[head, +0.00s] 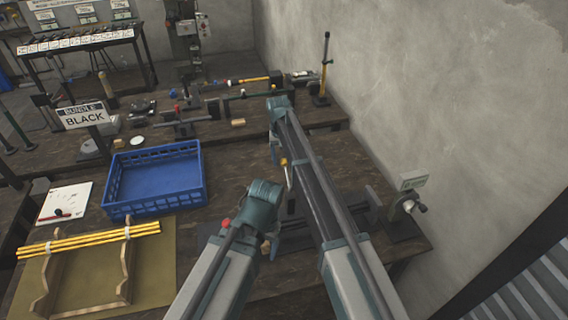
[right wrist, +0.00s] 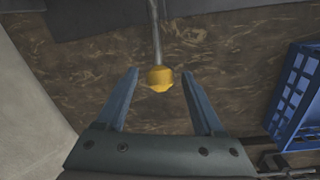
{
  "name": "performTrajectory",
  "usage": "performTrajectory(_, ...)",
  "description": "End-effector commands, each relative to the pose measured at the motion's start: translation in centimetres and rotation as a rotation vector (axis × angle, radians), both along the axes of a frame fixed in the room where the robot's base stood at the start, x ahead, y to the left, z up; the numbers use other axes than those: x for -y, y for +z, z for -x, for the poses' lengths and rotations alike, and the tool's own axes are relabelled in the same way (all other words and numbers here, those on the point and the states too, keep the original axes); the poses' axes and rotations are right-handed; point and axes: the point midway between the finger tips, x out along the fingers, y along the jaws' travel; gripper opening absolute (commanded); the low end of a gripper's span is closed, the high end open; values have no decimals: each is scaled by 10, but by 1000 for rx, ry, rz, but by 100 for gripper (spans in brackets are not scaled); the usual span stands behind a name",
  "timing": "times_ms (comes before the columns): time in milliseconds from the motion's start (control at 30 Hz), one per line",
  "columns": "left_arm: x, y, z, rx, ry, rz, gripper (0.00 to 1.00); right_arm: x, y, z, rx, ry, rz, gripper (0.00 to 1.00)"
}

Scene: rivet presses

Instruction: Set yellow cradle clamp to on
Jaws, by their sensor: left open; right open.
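A metal lever with a rounded yellow knob (right wrist: 159,77) shows in the right wrist view; it looks like the yellow clamp's handle. In the head view the yellow knob (head: 284,161) is small, with a pale rod below it. My right gripper (right wrist: 161,72) is open, with one finger on each side of the knob and a gap on both sides. In the head view my right gripper (head: 281,150) is at the knob. My left gripper (head: 270,240) is low over the bench, its fingers mostly hidden. The clamp's base is hidden behind my arms.
A blue crate (head: 108,186) stands left of my arms. Yellow rods (head: 90,238) lie across a wooden rack on a mat. A red knob (head: 226,223) is close to my left gripper. A "BUNDLE BLACK" sign (head: 84,115) stands behind the crate. A wall (head: 430,90) bounds the right.

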Motion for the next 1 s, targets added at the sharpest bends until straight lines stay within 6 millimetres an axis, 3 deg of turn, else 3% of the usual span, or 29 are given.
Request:
performTrajectory(167, 0, 1, 0, 0, 0, 0, 74, 0, 1, 0, 0, 0, 0, 70)
performTrajectory(500, 0, 1, 0, 0, 0, 0, 74, 0, 1, 0, 0, 0, 0, 8)
performTrajectory(567, 0, 1, 0, 0, 0, 0, 74, 0, 1, 0, 0, 0, 0, 0)
performTrajectory(1000, 0, 1, 0, 0, 0, 0, 74, 0, 1, 0, 0, 0, 0, 0)
